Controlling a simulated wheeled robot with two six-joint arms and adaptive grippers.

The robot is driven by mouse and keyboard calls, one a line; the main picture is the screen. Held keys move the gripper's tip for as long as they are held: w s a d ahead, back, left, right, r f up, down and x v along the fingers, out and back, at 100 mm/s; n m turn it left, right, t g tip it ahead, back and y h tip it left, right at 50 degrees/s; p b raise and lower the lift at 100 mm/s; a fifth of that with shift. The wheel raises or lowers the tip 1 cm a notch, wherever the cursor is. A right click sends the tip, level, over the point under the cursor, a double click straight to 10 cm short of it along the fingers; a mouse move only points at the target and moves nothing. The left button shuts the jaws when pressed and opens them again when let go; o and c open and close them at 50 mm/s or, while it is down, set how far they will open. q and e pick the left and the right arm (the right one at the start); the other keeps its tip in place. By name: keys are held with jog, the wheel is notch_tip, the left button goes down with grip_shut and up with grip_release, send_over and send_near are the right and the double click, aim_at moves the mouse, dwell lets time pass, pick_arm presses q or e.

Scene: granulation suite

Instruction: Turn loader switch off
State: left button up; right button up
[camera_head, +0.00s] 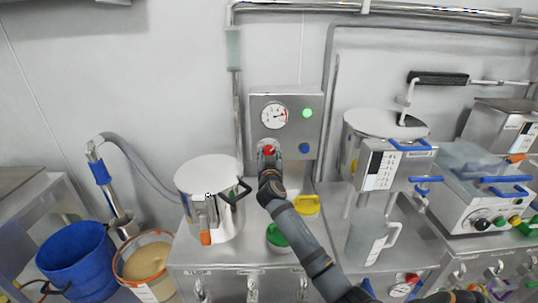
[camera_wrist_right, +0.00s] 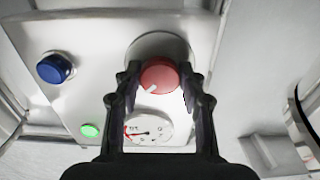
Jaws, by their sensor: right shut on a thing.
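The loader switch is a red knob (camera_wrist_right: 158,76) with a white pointer mark, on a grey control box (camera_head: 258,107) on the wall. In the head view the red knob (camera_head: 269,151) shows just above my right gripper (camera_head: 268,157). In the right wrist view the two dark fingers of my right gripper (camera_wrist_right: 158,88) stand on either side of the knob and are shut on it. The pointer mark faces down and left in that view. The box also carries a round gauge (camera_head: 274,115), a lit green lamp (camera_head: 307,113) and a blue button (camera_head: 304,148). My left gripper is not in view.
A lidded steel pot (camera_head: 212,203) stands left of my right arm on the steel bench. A green-lidded container (camera_head: 277,237) and a yellow item (camera_head: 306,204) are close to the arm. A clear jug (camera_head: 366,238) stands to the right.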

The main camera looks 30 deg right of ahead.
jog(key=shift+c, duration=1.1)
jog(key=n+p, duration=0.1)
jog(key=n, duration=0.3)
jog(key=n+p, duration=0.1)
jog(key=n, duration=0.2)
jog(key=shift+r+n, duration=0.1)
jog(key=shift+n, duration=0.3)
jog(key=n+p, duration=0.2)
jog(key=n, duration=0.3)
jog(key=shift+d+n+p, duration=0.1)
jog(key=shift+n+p, duration=1.15)
jog(key=shift+n, duration=1.25)
